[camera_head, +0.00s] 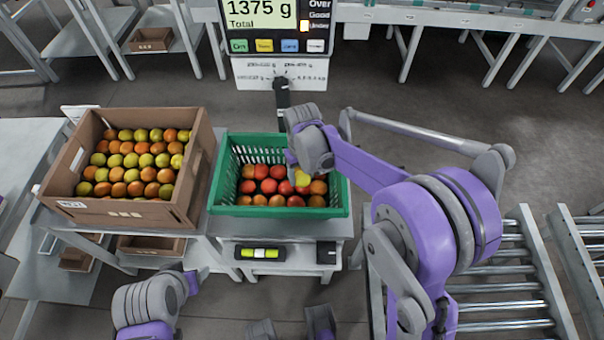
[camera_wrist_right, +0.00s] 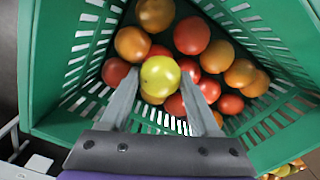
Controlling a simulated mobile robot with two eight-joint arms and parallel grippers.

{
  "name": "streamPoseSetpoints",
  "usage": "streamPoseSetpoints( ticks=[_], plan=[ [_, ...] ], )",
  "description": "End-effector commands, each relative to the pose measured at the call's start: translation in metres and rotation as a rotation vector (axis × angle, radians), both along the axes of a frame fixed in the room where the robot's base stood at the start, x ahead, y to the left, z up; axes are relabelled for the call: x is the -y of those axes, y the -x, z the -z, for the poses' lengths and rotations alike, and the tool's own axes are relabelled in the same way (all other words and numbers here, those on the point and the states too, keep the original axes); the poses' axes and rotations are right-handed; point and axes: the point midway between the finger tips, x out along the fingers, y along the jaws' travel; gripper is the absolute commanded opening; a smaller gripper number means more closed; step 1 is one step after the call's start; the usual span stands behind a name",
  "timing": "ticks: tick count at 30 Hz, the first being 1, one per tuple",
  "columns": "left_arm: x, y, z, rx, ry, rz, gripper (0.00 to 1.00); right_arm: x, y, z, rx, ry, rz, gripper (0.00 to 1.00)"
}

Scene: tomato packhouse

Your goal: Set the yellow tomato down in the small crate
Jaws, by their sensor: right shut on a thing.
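The small crate is green (camera_head: 282,212), with slotted walls, and stands on the scale stand with several red and orange tomatoes in it. It fills most of the right wrist view (camera_wrist_right: 60,125). My right gripper (camera_head: 301,172) reaches down into it from the right. In the right wrist view its two fingers (camera_wrist_right: 162,88) are shut on the yellow tomato (camera_wrist_right: 158,76), above or among the other tomatoes. The yellow tomato also shows in the head view (camera_head: 303,179), partly hidden by my gripper. My left arm is at the lower left; its gripper (camera_head: 190,282) shows poorly.
A brown crate (camera_head: 120,208) of green and orange tomatoes stands left of the green crate. A display (camera_head: 275,25) behind reads 1375 g, with a yellow light beside "Under". A level-like bar (camera_head: 260,253) sits on the stand's front. A roller conveyor (camera_head: 500,285) lies at the right.

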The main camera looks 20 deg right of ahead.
Motion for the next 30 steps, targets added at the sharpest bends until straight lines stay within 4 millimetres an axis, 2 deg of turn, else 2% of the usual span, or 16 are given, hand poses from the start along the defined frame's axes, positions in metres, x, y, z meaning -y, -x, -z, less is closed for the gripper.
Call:
streamPoseSetpoints(
  ticks=[24, 25, 30],
  plan=[
    [0.0, 0.001, 0.01, -0.003, 0.0, 0.0, 0.62, 0.0, 0.0, 0.012, 0.0, 0.0, 0.0, 0.36],
    [0.0, 0.001, 0.009, -0.003, 0.0, 0.0, 0.62, 0.0, 0.0, 0.012, 0.0, 0.0, 0.0, 0.66],
    [0.0, 0.001, 0.009, -0.003, 0.0, 0.0, 0.62, 0.0, 0.0, 0.012, 0.0, 0.0, 0.0, 0.97]
  ],
)
